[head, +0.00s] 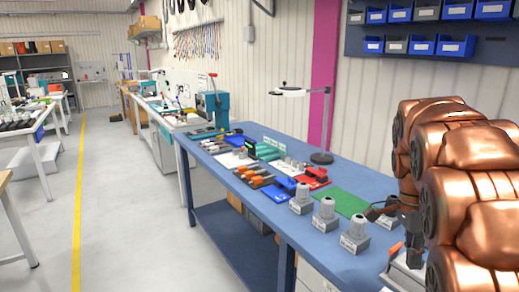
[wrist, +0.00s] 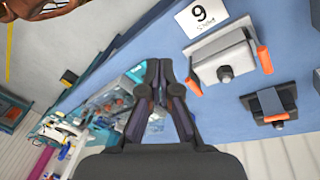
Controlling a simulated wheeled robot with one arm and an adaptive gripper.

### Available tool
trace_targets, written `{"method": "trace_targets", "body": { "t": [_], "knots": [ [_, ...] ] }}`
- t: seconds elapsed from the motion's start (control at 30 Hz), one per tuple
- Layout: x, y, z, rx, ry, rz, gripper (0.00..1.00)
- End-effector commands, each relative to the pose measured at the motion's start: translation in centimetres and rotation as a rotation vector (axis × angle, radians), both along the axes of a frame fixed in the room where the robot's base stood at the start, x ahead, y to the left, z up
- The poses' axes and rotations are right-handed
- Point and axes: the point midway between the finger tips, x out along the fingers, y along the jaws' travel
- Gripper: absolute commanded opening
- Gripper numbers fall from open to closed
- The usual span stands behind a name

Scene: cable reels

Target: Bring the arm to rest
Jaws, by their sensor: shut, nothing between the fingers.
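My arm (head: 470,185) shows as copper-coloured links folded at the right side of the head view, beside the blue bench. My gripper (wrist: 158,72) points away from the camera in the wrist view, with its two dark fingers together and nothing between them. In the head view the arm's end hangs low at the right end of the bench, and its fingertips are hard to make out there. In the wrist view the fingers lie across the view of the bench edge, apart from the grey box with orange handles (wrist: 224,62).
Blue bins (head: 455,47) hang behind. The aisle floor (head: 130,215) at left is clear.

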Motion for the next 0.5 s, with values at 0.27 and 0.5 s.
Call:
{"method": "trace_targets", "body": {
  "t": [0.27,0.5],
  "knots": [
    [-5.8,5.9,-1.5,0.11,0.026,0.439,0.0],
    [-11.3,10.3,-3.7,0.202,0.04,0.835,0.0]
  ]
}}
